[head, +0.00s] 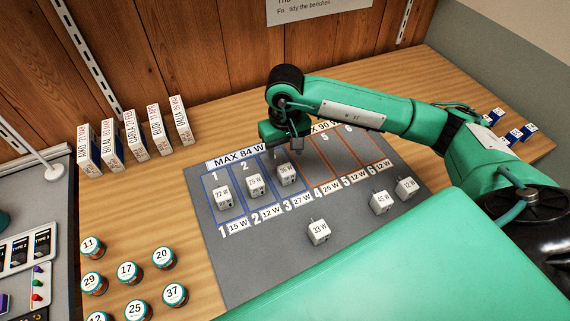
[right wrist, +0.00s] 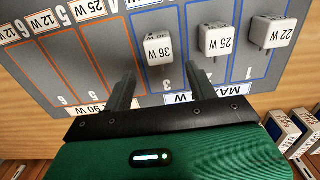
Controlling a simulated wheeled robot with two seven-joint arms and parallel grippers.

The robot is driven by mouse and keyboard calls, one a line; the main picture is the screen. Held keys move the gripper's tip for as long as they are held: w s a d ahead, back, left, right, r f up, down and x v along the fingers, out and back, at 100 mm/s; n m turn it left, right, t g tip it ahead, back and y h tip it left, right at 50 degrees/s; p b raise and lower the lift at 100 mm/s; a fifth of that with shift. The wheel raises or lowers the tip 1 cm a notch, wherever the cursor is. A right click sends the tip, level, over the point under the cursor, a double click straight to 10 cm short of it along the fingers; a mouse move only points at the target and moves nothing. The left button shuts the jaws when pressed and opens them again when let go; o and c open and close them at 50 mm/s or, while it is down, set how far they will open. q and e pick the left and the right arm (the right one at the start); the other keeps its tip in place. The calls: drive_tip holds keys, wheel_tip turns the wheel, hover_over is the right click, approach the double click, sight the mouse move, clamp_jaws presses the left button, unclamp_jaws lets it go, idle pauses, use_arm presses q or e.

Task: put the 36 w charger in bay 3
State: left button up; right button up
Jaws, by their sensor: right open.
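The 36 W charger (head: 287,174) is a small white cube with dark print. It stands in bay 3 (head: 299,189), a blue-outlined strip on the grey mat (head: 265,262). In the right wrist view the 36 W charger (right wrist: 158,49) sits within the bay 3 lines, just beyond my fingertips. My right gripper (head: 286,151) is at the far end of bay 3, behind the charger. In the right wrist view its two fingers (right wrist: 161,78) are apart with nothing between them. My left gripper is not in view.
The 22 W charger (head: 222,196) and 25 W charger (head: 254,185) stand in bays 1 and 2. The 33 W charger (head: 319,232), 45 W charger (head: 382,201) and 12 W charger (head: 405,187) stand at the mat's front. Upright boxes (head: 135,135) line the back left; round tins (head: 129,272) stand left.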

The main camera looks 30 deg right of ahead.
sight(285, 167)
drive_tip(key=shift+r+b, duration=0.3)
drive_tip(key=shift+r, duration=2.25)
